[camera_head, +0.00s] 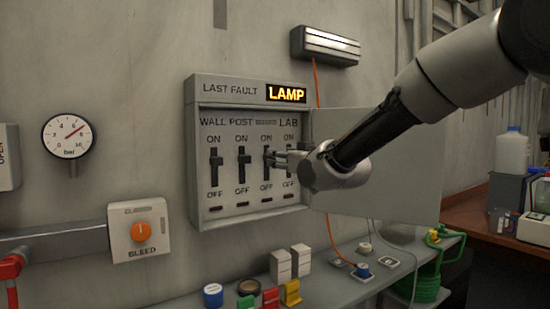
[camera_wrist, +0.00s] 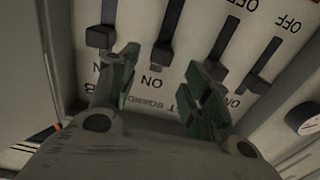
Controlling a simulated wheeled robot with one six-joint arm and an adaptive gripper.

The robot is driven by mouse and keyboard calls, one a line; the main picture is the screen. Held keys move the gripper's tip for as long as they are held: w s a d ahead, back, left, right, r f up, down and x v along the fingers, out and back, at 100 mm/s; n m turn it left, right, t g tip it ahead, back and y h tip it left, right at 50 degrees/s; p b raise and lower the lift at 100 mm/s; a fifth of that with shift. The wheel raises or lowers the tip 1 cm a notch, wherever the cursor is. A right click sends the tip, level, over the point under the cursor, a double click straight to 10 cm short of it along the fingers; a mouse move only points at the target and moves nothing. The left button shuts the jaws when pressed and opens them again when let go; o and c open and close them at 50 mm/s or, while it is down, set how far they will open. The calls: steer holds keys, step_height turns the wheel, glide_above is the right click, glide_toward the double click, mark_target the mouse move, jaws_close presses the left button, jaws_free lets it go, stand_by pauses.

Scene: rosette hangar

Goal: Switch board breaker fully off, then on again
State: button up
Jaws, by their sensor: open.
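The breaker panel (camera_head: 196,150) is a grey wall box with a row of levers between ON above and OFF below.
The panel's open door (camera_head: 400,170) hangs right, behind my arm. The fault display (camera_head: 286,94) reads LAMP. A shelf (camera_head: 190,302) with small items runs below.

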steer(key=v, duration=0.7)
steer(key=s+d+f+g+h, duration=0.2)
steer(key=f+g, duration=0.1)
steer(key=f, duration=0.4)
steer(key=s+d+f+g+h, duration=0.2)
steer(key=s+f+g, duration=0.1)
steer(key=f, duration=0.4)
steer(key=s+d+f+m+g+h, duration=0.1)
steer(key=s+d+m+g+h, duration=0.1)
steer(key=s+d, duration=1.1)
steer(key=s+d+f+m+g+h, duration=0.2)
steer(key=s+d+m+h, duration=0.2)
steer(key=s+d, duration=0.8)
steer(key=d, duration=0.4)
steer(key=shift+s+m+g, duration=0.4)
